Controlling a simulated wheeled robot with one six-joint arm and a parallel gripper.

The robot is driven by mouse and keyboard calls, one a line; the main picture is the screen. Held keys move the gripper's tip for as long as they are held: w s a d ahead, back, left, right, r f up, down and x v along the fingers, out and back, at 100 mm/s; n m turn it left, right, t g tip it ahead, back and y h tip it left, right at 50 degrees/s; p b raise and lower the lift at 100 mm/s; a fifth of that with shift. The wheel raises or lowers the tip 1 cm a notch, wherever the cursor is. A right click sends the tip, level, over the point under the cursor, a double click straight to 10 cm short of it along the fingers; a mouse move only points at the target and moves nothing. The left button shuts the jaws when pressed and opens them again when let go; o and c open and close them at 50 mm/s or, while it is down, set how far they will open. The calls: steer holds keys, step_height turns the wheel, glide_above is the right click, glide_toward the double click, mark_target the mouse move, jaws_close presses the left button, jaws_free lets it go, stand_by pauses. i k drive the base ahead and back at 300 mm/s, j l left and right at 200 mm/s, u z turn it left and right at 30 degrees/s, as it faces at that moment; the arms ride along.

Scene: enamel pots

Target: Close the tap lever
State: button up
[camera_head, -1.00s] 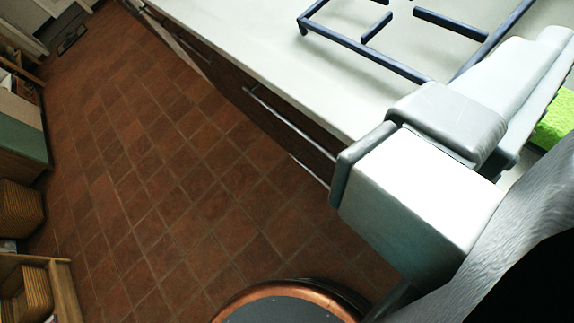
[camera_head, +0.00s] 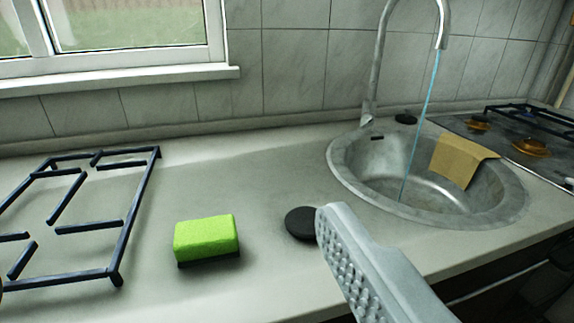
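The tap (camera_head: 377,60) is a tall grey curved pipe standing at the back left of the round metal sink (camera_head: 345,165). A thin blue stream of water (camera_head: 418,120) runs from its spout into the basin. I cannot make out a separate lever on the tap; a thicker part (camera_head: 370,103) shows at its base. One finger of my gripper (camera_head: 350,262) shows at the lower middle, in front of the sink and apart from the tap. Its ridged inner pad is bare, so my gripper looks open and empty. The other finger is not visible.
A green sponge (camera_head: 207,238) and a black disc (camera_head: 300,223) lie on the white counter (camera_head: 260,180) left of the finger. A dark blue pot grate (camera_head: 127,222) lies farther left. A tan cloth (camera_head: 462,160) hangs over the sink's right side, before a hob (camera_head: 505,137).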

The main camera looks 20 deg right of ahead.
mark_target(371, 97)
steer(key=i+l+z, duration=0.25)
steer(key=l, duration=0.35)
steer(key=i+l+z, duration=0.2)
steer(key=i+l, duration=0.25)
